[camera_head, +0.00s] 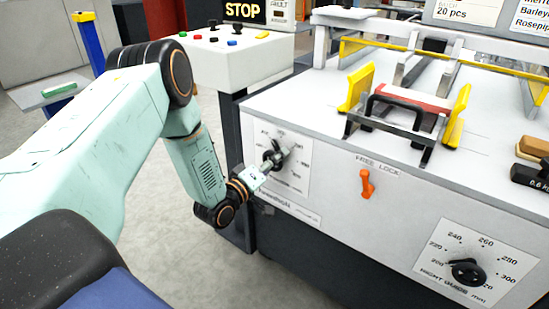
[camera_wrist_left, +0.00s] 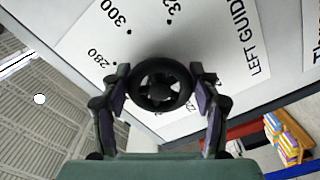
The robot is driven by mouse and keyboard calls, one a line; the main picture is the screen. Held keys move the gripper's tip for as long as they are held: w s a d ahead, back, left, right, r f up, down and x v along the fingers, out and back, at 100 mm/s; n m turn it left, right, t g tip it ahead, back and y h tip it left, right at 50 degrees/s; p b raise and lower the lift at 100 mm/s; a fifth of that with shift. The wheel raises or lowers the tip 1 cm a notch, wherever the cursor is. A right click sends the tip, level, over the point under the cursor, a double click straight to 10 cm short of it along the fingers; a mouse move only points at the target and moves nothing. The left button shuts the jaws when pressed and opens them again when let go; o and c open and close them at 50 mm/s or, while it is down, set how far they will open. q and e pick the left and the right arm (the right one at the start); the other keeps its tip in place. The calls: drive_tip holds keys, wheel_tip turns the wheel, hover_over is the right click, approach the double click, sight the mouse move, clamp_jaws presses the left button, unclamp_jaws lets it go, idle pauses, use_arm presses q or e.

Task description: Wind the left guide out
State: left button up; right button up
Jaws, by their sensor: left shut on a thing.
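The left guide's dial plate (camera_head: 290,168) is on the left of the machine's front face. My left gripper (camera_head: 270,160) is at its knob, which it mostly hides in the head view. In the left wrist view the black round knob (camera_wrist_left: 161,86) sits between the two fingers of my left gripper (camera_wrist_left: 162,92), which is shut on it. The dial plate there (camera_wrist_left: 210,45) shows the words LEFT GUIDE and numbers such as 280 and 300. The knob's pointer cannot be made out. My right gripper is not in view.
An orange FREE LOCK lever (camera_head: 367,185) and the right guide knob (camera_head: 467,272) are on the same face, to the right. Yellow guides (camera_head: 457,115) and a black handle (camera_head: 400,103) stand on top. A white control box (camera_head: 240,60) with coloured buttons stands behind.

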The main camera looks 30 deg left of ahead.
use_arm(q)
drive_tip(key=m+p, duration=0.2)
drive_tip(key=m, duration=0.4)
drive_tip(key=shift+a+p, duration=0.1)
drive_tip(key=shift+p, duration=0.3)
drive_tip(key=m+p, duration=0.3)
drive_tip(key=m, duration=0.3)
drive_tip(key=shift+a+m, duration=0.1)
drive_tip(key=shift+m, duration=0.3)
drive_tip(key=m+p, duration=0.3)
drive_tip(key=m, duration=0.3)
drive_tip(key=shift+a, duration=0.1)
drive_tip(key=m+p, duration=0.2)
drive_tip(key=m, duration=0.3)
drive_tip(key=shift+m+p, duration=0.35)
drive_tip(key=shift+m, duration=0.05)
drive_tip(key=o, duration=1.2)
drive_tip(key=shift+c, duration=0.2)
